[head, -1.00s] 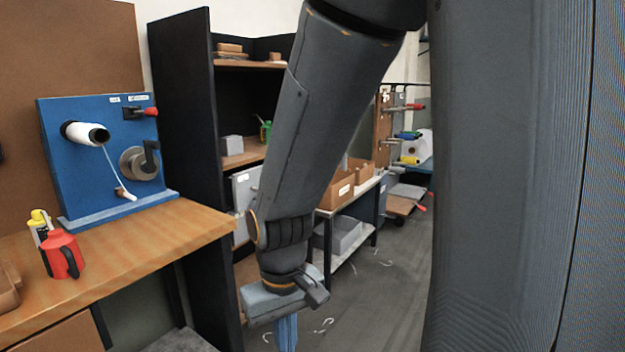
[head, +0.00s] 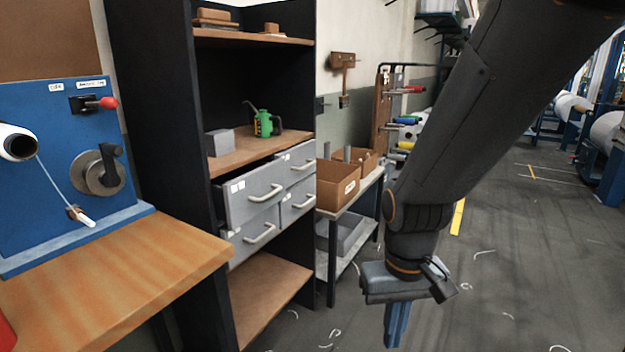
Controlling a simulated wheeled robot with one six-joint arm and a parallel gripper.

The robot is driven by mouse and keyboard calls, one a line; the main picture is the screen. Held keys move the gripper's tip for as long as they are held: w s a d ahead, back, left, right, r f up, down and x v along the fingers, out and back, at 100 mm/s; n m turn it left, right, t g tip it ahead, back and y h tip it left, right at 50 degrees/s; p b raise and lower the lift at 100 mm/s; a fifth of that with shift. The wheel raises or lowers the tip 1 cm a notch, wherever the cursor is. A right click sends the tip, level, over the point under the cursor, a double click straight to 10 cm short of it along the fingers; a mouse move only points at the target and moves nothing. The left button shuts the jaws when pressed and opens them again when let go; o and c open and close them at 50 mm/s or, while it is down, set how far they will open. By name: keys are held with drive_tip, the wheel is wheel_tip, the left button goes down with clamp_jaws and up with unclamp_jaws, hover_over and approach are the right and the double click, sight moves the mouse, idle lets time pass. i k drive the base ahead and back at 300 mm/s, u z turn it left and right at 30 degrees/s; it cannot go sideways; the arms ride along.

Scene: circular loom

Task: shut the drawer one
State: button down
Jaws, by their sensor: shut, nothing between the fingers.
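A grey drawer unit (head: 284,222) with several drawers sits in the dark shelf, left of centre in the head view. Its upper left drawer (head: 252,202) appears pulled out, its front standing forward of the neighbouring upper right drawer (head: 297,162). Each front has a pale bar handle and small white labels, too small to read, so I cannot tell which is drawer one. My gripper (head: 396,328) points down, shut and empty, to the right of the drawers and apart from them.
A wooden bench (head: 110,275) with a blue winding panel (head: 60,170) stands at left, close to the shelf (head: 160,130). A side table with cardboard boxes (head: 338,184) stands right of the drawers. Open floor (head: 500,270) lies at right.

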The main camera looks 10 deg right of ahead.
sight(240, 194)
drive_tip(key=u, duration=0.35)
drive_tip(key=i, duration=0.85)
drive_tip(key=u, duration=0.75)
